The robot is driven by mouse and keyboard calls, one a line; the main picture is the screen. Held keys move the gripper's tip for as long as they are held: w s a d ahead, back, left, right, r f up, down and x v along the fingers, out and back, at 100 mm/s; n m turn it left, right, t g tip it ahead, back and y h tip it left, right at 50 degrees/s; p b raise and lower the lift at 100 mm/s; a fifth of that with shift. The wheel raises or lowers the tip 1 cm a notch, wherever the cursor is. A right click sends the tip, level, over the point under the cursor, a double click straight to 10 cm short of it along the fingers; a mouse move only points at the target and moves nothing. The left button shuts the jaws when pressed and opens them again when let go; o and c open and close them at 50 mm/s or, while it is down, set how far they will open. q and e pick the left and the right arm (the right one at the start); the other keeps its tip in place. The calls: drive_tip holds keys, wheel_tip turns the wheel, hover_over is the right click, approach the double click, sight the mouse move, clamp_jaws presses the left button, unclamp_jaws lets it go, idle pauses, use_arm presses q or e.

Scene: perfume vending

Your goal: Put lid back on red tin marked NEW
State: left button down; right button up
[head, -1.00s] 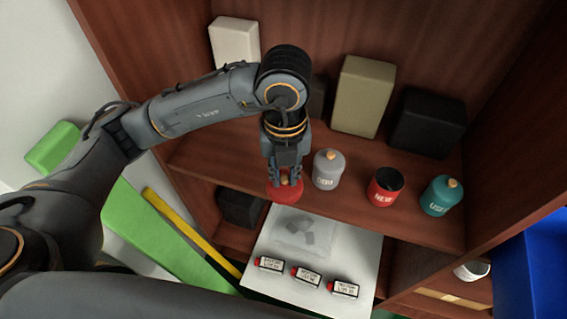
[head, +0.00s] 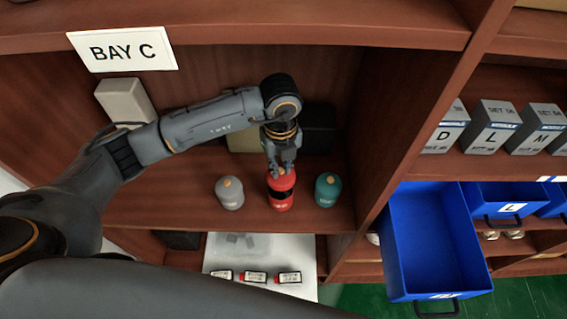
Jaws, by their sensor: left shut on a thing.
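My left gripper (head: 281,166) points down and is shut on the knob of the red lid (head: 281,179). The lid is directly over the red tin (head: 281,204), which stands on the shelf between two other tins. A dark band shows between the lid and the tin's red lower body, so the lid looks raised a little above the open mouth. I cannot tell whether the rims touch. The tin's marking is too small to read now. My right gripper is not in view.
A lidded grey tin (head: 229,196) stands to the left and a lidded teal tin (head: 327,192) close to the right. Boxes stand behind. Below is a white board (head: 305,263) with small labelled items. An open blue drawer (head: 432,240) juts out at right.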

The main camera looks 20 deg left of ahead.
use_arm(q)
drive_tip(key=shift+a+f+b, duration=0.1)
drive_tip(key=shift+f+b, duration=0.25)
drive_tip(key=shift+f, duration=0.35)
drive_tip(key=shift+f+b, duration=1.75)
drive_tip(key=shift+f, duration=0.65)
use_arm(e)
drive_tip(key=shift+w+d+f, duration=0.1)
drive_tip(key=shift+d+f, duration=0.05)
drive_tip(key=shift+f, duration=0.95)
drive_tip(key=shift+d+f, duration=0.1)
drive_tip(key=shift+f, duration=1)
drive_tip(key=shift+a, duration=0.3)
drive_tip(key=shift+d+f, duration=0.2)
use_arm(q)
drive_tip(key=shift+f+b, duration=0.15)
drive_tip(key=shift+b, duration=0.4)
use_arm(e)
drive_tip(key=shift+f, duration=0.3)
use_arm(q)
drive_tip(key=c, duration=1.2)
unclamp_jaws()
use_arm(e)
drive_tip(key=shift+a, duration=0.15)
use_arm(q)
drive_tip(key=shift+o, duration=0.6)
